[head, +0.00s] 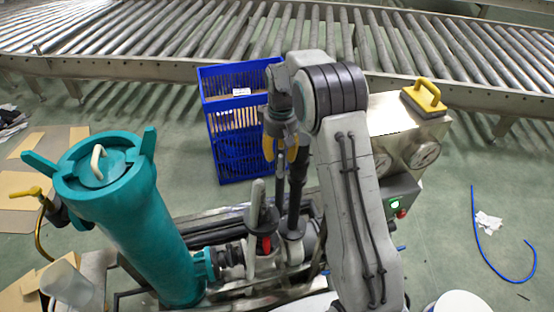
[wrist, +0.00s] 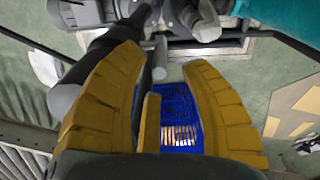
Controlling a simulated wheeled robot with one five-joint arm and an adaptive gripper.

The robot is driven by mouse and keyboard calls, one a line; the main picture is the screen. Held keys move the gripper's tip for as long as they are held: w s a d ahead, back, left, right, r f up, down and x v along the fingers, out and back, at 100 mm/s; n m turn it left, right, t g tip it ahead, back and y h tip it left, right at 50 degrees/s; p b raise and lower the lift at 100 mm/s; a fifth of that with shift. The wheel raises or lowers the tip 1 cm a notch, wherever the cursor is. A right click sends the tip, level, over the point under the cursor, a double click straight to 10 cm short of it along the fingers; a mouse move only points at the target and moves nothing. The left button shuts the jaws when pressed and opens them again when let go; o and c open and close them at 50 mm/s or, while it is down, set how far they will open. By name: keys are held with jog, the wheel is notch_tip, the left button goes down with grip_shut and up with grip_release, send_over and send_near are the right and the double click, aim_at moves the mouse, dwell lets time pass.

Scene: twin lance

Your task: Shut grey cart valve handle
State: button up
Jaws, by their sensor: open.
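The cart valve handle (head: 257,196) is a light grey lever that stands nearly upright on the cart's pipework, with a dark fitting and a red part at its base. In the head view my gripper (head: 280,150) is above it and slightly to its right, yellow fingers pointing down. In the wrist view a grey bar (wrist: 160,58), likely this handle, shows between the fingertips of my gripper (wrist: 163,70). The fingers are apart and hold nothing. I cannot tell how far the handle is from the fingertips in depth.
A teal filter vessel (head: 125,215) stands left on the cart. A dark upright pipe (head: 297,190) is close right of the handle. A blue crate (head: 222,135) stands behind. A metal box with gauges and a yellow handle (head: 425,95) is at right. A roller conveyor (head: 180,30) crosses the back.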

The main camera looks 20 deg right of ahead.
jog(key=shift+f, duration=1.5)
jog(key=shift+c, duration=0.2)
grip_shut()
